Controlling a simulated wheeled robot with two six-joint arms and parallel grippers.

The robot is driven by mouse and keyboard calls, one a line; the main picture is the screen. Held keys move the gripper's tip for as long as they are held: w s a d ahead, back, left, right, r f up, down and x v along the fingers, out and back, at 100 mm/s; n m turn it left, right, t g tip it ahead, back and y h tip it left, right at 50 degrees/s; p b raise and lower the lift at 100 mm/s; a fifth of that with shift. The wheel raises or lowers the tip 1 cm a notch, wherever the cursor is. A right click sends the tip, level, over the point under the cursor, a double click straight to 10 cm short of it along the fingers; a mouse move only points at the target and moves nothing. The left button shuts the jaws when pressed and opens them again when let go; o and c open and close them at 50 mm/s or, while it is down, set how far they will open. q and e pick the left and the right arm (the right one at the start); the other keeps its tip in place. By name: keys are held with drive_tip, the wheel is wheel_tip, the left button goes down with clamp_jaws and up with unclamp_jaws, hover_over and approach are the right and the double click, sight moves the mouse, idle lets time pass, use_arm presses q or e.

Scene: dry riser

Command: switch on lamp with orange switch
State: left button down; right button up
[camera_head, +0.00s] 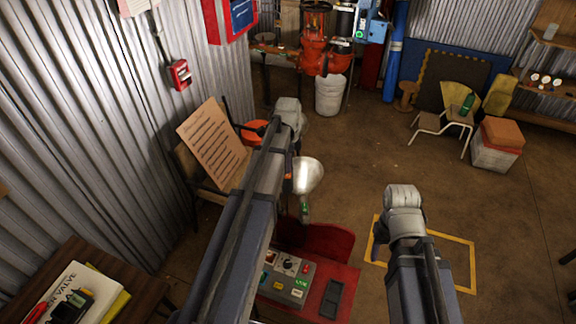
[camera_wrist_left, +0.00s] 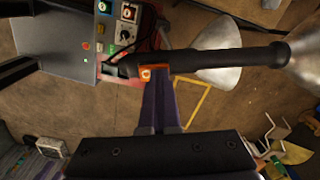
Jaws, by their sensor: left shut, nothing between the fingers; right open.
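The lamp has a silver shade, seen in the head view (camera_head: 308,175) and close up in the left wrist view (camera_wrist_left: 215,62). Its dark, thick arm (camera_wrist_left: 220,61) runs across the upper wrist view. A small orange switch (camera_wrist_left: 148,73) sits at that arm's lower left side. My left gripper (camera_wrist_left: 157,80) is shut and empty, its tips right at the switch. I cannot tell whether they touch it. In the head view my left arm hides this gripper. My right arm shows at the right of the head view, but its gripper is out of sight. I see no clear glow from the shade.
A grey control box (camera_head: 288,277) with buttons and a dial stands on a red table (camera_head: 347,282) beneath my left arm. A brown notice board (camera_head: 213,143) stands to the left. A wooden table (camera_head: 135,284) is at lower left. The floor at centre right is mostly clear.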

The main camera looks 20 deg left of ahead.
use_arm(q)
drive_tip(key=shift+s+d+f, duration=0.2)
drive_tip(key=shift+s+f, duration=0.15)
use_arm(e)
drive_tip(key=shift+f, duration=0.35)
use_arm(q)
drive_tip(key=shift+s+d, duration=0.3)
drive_tip(key=shift+s, duration=0.35)
use_arm(e)
drive_tip(key=shift+w, duration=0.15)
use_arm(q)
drive_tip(key=shift+s, duration=0.1)
drive_tip(key=shift+d, duration=0.1)
use_arm(e)
drive_tip(key=shift+a+r, duration=0.1)
use_arm(q)
drive_tip(key=shift+w+r+p, duration=0.2)
drive_tip(key=shift+r+p, duration=0.15)
drive_tip(key=shift+p, duration=0.35)
drive_tip(key=r+p, duration=0.4)
drive_tip(key=w+a+r+p, duration=0.1)
drive_tip(key=r+p, duration=0.1)
drive_tip(key=shift+w, duration=0.1)
wheel_tip(320, 180, up, 8)
drive_tip(key=p, duration=0.8)
drive_tip(key=shift+w, duration=0.3)
use_arm(e)
wheel_tip(320, 180, up, 15)
drive_tip(key=a, duration=0.2)
